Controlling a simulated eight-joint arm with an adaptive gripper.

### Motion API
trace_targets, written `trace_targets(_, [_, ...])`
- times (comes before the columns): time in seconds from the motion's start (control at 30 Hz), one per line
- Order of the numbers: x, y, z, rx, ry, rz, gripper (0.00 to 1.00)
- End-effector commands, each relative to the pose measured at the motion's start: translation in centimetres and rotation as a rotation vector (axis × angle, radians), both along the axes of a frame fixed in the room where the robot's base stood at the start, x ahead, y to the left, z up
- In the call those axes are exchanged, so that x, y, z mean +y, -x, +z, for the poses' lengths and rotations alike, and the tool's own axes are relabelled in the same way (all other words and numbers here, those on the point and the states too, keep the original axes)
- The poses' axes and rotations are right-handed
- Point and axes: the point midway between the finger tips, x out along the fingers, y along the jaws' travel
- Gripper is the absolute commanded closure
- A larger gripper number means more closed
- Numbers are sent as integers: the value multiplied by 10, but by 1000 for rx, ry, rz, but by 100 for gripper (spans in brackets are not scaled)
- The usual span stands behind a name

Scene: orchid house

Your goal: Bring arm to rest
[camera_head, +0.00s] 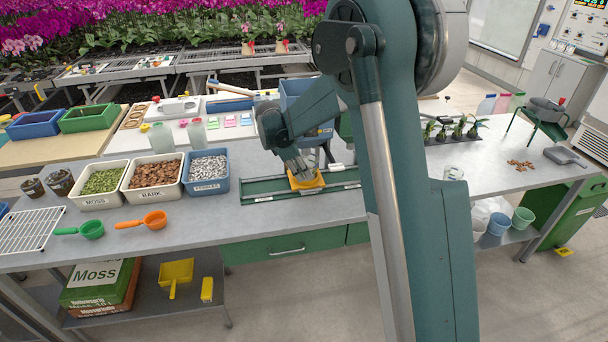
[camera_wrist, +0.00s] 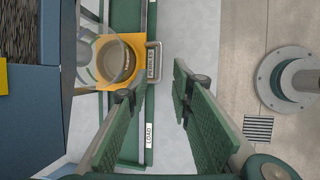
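My arm reaches over the grey bench, and my gripper (camera_head: 298,168) is low over the green rail (camera_head: 262,185). The wrist view shows my gripper (camera_wrist: 154,88) open, its two green padded fingers well apart with nothing between them. A yellow-orange carriage (camera_head: 311,182) sits on the rail by the fingers; it also shows in the wrist view (camera_wrist: 133,42), left of the fingers. A clear cup (camera_wrist: 97,58) overlaps the carriage there. My arm hides part of the bench in the head view.
Moss (camera_head: 101,184), bark (camera_head: 153,178) and blue (camera_head: 206,173) bins stand left of the rail. Green (camera_head: 92,229) and orange (camera_head: 154,219) scoops lie in front of them. A blue box (camera_head: 296,88) stands behind my gripper. Potted seedlings (camera_head: 457,130) stand to the right.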

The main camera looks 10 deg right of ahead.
Motion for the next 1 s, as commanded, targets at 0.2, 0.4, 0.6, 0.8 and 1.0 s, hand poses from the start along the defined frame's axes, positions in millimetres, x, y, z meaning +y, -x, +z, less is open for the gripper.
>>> trace_targets(0.2, [0,0,1,0,0,0,77])
trace_targets(0.4, [0,1,2,0,0,-1,77])
trace_targets(0.6, [-2,6,9,-14,-10,-19,77])
trace_targets(0.8, [-5,24,28,-50,-41,-67,77])
trace_targets(1.0, [-10,50,55,-104,-88,-142,77])
